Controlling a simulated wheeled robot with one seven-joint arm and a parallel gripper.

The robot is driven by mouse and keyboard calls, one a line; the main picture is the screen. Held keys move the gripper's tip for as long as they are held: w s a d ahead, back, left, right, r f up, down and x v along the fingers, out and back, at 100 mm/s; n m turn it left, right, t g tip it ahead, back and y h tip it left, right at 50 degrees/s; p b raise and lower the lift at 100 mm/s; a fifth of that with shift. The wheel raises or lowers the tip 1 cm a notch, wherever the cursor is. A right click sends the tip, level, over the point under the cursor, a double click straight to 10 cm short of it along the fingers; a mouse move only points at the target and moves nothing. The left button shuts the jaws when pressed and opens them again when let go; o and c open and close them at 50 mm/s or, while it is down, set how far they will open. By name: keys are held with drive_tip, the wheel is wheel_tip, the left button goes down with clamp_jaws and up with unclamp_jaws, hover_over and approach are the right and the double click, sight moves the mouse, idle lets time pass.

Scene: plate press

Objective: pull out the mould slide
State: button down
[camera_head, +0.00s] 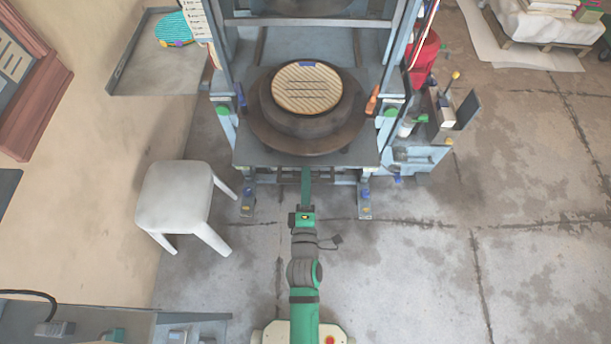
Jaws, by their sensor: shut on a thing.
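The mould slide (245,152) is a dark grey plate at the front of the press. A round dark mould base (300,140) sits on it, with a tan ribbed disc (307,88) on top. A narrow green bar (306,188) runs from below the slide's front edge towards me. My gripper (305,208) is at the near end of this bar, in front of the press, and is shut on it. The fingertips are small here, and the bar's far end is hidden under the slide.
A white stool (174,197) stands left of my arm. The blue-grey press frame (398,45) rises on both sides of the mould. A side unit (425,152) and a red bucket (424,58) are to its right.

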drive_tip(key=shift+d, duration=0.25)
drive_tip(key=c, duration=2.1)
unclamp_jaws()
drive_tip(key=shift+a, duration=0.2)
drive_tip(key=s, duration=1.1)
drive_tip(key=shift+d, duration=0.3)
drive_tip(key=s+r+m+g, duration=0.1)
drive_tip(key=s+m, duration=0.4)
drive_tip(key=m, duration=0.1)
drive_tip(key=s+d+r+m, duration=0.1)
drive_tip(key=s+m, duration=0.5)
drive_tip(key=s+d+r+m+g+h, duration=0.1)
drive_tip(key=s+r+m, duration=0.1)
drive_tip(key=s+m, duration=0.3)
drive_tip(key=shift+s+d+m+g, duration=0.1)
drive_tip(key=shift+s+m+g, duration=0.2)
drive_tip(key=shift+m, duration=0.5)
